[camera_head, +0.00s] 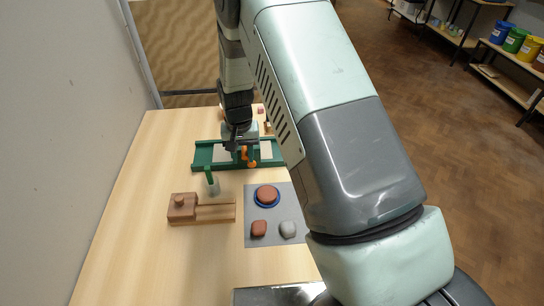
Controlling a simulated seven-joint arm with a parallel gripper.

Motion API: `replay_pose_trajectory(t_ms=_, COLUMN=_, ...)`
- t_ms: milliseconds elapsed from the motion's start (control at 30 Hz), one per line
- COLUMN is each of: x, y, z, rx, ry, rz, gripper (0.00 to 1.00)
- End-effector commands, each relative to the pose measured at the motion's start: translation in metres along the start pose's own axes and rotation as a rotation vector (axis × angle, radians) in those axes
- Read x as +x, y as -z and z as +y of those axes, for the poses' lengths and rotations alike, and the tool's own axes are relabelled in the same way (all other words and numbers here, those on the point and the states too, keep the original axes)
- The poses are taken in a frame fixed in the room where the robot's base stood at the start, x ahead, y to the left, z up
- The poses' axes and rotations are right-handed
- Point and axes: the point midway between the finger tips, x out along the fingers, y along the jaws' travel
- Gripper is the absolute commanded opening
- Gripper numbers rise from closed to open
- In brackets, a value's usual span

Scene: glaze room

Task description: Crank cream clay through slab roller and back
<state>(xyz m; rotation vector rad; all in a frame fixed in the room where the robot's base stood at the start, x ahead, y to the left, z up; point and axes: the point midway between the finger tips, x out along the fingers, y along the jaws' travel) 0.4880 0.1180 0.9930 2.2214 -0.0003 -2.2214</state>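A green slab roller (207,158) with orange parts (246,155) stands across the table beyond the grey mat. Pale flat patches show on its bed to the left and right of the middle; I cannot tell if either is the cream clay. My gripper (240,143) points down at the middle of the roller, close to the orange parts. The gripper is small and dark here, and its fingers blend with the roller, so I cannot tell whether it holds the crank.
A grey mat (255,239) holds a reddish lump (267,194) on a blue disc, a brown lump (264,227) and a grey lump (288,229). A wooden block device (183,207) and a green-handled tool (211,182) are left. The table's (130,240) front left is clear.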

Motion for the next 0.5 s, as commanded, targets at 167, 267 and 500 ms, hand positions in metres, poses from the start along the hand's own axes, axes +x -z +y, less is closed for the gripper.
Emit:
replay_pose_trajectory(t_ms=167, x=0.0, y=-0.001, z=-0.001, rx=-0.001, ry=0.001, rz=-0.001, gripper=0.34)
replay_pose_trajectory(t_ms=267, x=0.001, y=-0.001, z=-0.002, rx=-0.001, ry=0.001, rz=-0.001, gripper=0.34)
replay_pose_trajectory(t_ms=500, x=0.005, y=0.0, z=-0.015, rx=-0.002, ry=0.001, rz=0.0, gripper=0.34)
